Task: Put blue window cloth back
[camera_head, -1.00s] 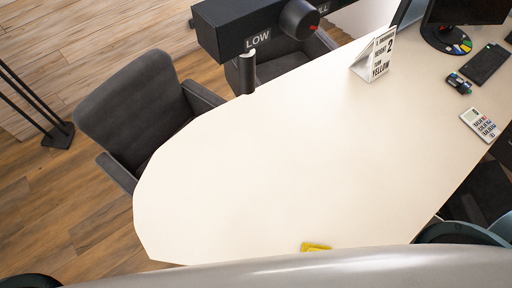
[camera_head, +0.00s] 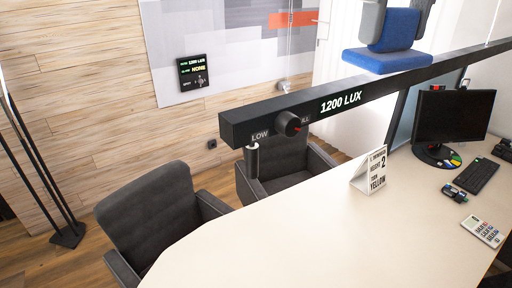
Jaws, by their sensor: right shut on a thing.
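The blue window cloth (camera_head: 388,60) shows at the top right of the head view, as a flat blue slab with an upright blue part above it. My right gripper (camera_head: 398,34) comes in from the top edge, its grey fingers on either side of the upright part. It is shut on the cloth and holds it high, in front of the white wall and just above the black beam in the picture. The top of the gripper is cut off. My left gripper is not in view.
A black beam (camera_head: 370,95) reading "1200 LUX" spans above the pale desk (camera_head: 290,235), with a knob (camera_head: 288,123) and a hanging cylinder (camera_head: 252,160). A sign (camera_head: 370,170), monitor (camera_head: 453,118), keyboard (camera_head: 470,177) and calculator (camera_head: 482,231) stand or lie there. Grey chairs (camera_head: 150,215) stand behind.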

